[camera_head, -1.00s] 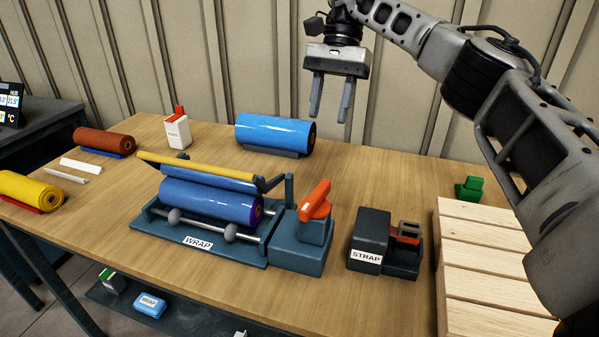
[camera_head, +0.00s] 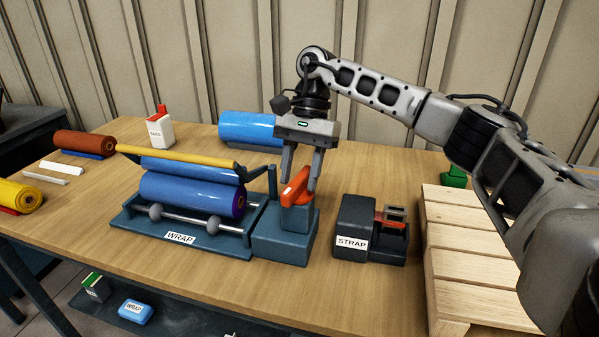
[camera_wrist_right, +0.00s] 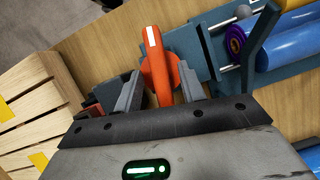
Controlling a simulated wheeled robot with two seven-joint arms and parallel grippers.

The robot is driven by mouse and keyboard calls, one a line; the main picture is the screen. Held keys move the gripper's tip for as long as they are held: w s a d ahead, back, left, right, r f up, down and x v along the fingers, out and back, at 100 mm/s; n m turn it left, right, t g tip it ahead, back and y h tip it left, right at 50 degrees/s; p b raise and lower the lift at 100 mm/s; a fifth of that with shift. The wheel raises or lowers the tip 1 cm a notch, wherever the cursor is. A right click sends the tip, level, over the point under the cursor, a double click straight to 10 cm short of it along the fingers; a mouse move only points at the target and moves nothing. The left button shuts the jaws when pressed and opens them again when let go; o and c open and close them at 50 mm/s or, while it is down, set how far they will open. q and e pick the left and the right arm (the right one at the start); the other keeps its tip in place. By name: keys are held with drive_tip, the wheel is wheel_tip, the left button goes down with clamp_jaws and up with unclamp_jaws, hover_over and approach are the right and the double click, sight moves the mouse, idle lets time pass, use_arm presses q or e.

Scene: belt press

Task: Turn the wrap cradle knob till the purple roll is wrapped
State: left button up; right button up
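The wrap cradle (camera_head: 128,220) stands mid-table with a WRAP label. On its bars lies a roll (camera_head: 185,194) with blue film over its side and a purple end (camera_head: 239,203); the wrist view also shows that purple end (camera_wrist_right: 236,42). The orange knob (camera_head: 298,186) sits on the cradle's right-hand block; it shows large in the wrist view (camera_wrist_right: 155,55). My right gripper (camera_head: 302,184) points down with its open fingers on either side of the knob. I cannot tell whether they touch it. My left gripper is out of view.
A yellow bar (camera_head: 175,156) and blue film lie above the roll. A STRAP device (camera_head: 355,230) stands just right of the knob, then a wooden pallet (camera_head: 470,230). Brown (camera_head: 84,143) and yellow (camera_head: 20,196) rolls lie left.

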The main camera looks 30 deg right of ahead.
drive_tip(key=shift+f, duration=0.15)
clamp_jaws()
